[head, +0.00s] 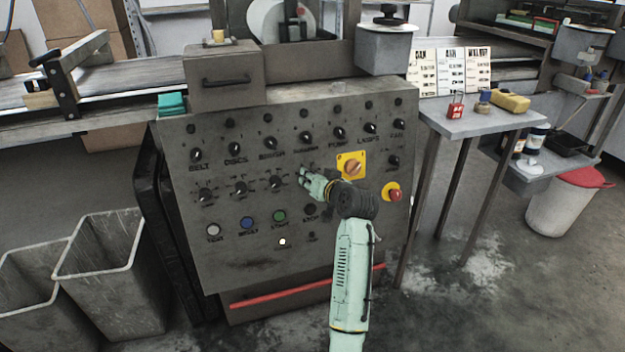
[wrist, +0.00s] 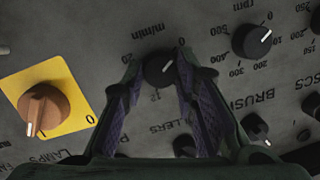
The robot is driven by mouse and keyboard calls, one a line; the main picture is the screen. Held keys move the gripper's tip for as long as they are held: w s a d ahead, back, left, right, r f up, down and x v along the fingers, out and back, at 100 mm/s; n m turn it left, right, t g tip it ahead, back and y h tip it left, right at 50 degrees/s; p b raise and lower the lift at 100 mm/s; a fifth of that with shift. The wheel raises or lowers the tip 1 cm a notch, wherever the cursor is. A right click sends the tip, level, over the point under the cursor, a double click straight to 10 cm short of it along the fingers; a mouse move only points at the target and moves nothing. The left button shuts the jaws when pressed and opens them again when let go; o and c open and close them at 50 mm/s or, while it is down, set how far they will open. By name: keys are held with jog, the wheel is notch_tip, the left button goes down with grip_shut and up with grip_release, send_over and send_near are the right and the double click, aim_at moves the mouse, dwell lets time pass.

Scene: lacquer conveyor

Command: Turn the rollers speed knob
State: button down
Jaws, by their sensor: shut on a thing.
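The rollers speed knob (wrist: 160,68) is black and round in the wrist view, with a m/min scale and a partly hidden label ending in "LLERS". Its white pointer line faces up and right in that view, toward the 0. My gripper (wrist: 158,82) has one finger on each side of the knob and is shut on it. In the head view my gripper (head: 305,180) is at the middle of the grey control panel (head: 240,260) and hides the knob there.
An orange rotary switch on a yellow plate (head: 352,167) is close to the right of my gripper. A red stop button (head: 395,195) is farther right. Another knob (wrist: 251,41) with an rpm scale is beside it. Grey bins (head: 112,265) stand at left.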

dwell(0.3)
jog(key=c, duration=1.3)
grip_release()
jog(key=v, duration=1.2)
